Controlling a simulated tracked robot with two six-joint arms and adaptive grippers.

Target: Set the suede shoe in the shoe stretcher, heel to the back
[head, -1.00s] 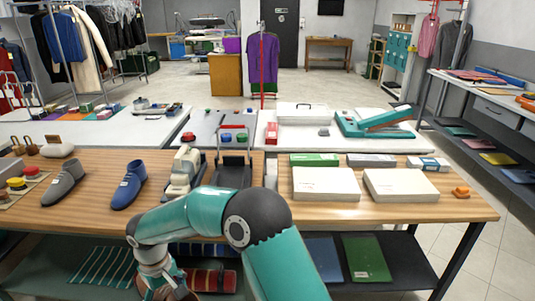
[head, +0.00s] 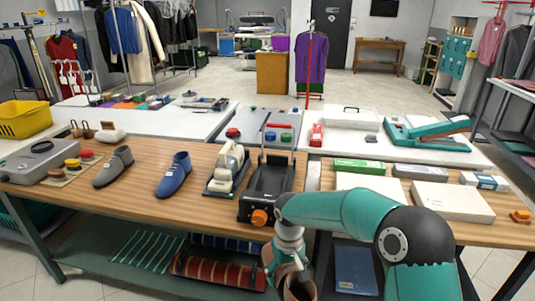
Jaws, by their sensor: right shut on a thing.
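My right gripper (head: 286,268) is low in front of the table's front edge. It is shut on a brown shoe (head: 300,289), which the bottom of the picture cuts off; its heel and toe are hard to make out. A black device with an orange knob (head: 272,184), which looks like the shoe stretcher, stands on the wooden table behind and above the gripper. The device looks empty. My left gripper is not in view.
A cream and grey device (head: 227,169) stands just left of the black one. A blue shoe (head: 174,175) and a grey shoe (head: 113,167) stand further left on the table (head: 140,200). White boxes (head: 453,201) lie to the right. Rolled cloth (head: 218,271) lies on the shelf below.

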